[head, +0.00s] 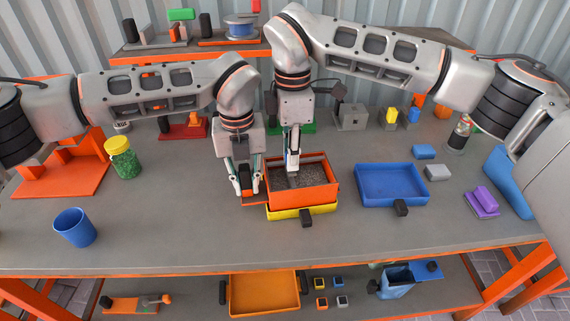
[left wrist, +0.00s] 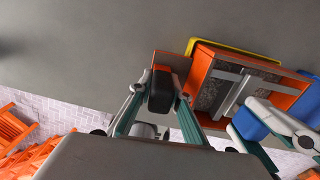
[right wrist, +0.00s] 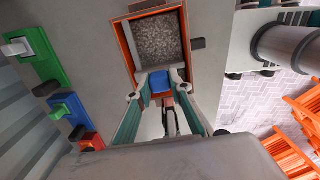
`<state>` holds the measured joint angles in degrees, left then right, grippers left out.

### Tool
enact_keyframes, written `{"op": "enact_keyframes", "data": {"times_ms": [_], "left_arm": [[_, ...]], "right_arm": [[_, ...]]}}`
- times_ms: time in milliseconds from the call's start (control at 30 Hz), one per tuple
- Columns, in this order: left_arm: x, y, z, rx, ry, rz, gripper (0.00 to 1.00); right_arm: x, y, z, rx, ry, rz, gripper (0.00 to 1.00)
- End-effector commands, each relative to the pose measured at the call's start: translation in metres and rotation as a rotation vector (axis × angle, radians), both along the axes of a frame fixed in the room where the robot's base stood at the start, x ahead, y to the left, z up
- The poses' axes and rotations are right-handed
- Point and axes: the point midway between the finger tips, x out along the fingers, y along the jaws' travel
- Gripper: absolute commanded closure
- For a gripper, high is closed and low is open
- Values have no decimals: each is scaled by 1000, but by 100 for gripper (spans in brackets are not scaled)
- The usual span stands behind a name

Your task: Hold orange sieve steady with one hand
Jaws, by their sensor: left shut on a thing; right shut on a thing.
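The orange sieve (head: 315,196) holds grey granules and sits over a yellow tray (head: 285,214) in the middle of the bench. My left gripper (head: 246,190) is at the sieve's left side, shut on its black handle; the handle (left wrist: 160,92) shows between the fingers in the left wrist view. My right gripper (head: 292,170) points down into the sieve, shut on a grey scraper with a blue grip (right wrist: 159,84). The scraper's grey bars (left wrist: 240,88) lie across the granules in the left wrist view. Its lower edge is partly hidden.
A blue tray (head: 375,201) with a black handle stands right of the sieve. A blue cup (head: 75,228) and a jar of green bits (head: 123,160) stand at the left. Purple (head: 482,202) and grey blocks lie right. Bench between cup and sieve is clear.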

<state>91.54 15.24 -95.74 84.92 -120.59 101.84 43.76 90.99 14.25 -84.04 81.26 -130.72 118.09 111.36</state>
Motion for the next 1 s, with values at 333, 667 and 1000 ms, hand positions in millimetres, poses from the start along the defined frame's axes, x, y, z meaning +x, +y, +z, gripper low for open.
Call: {"op": "enact_keyframes", "data": {"times_ms": [333,667,1000], "left_arm": [[0,0,-1,1,1,-1,100],[0,1,-1,1,1,0,100],[0,1,-1,2,1,2,100]], "right_arm": [[1,-4,0,0,0,0,100],[3,-23,1,0,-1,-2,100],[5,-41,1,0,-2,-2,100]]}}
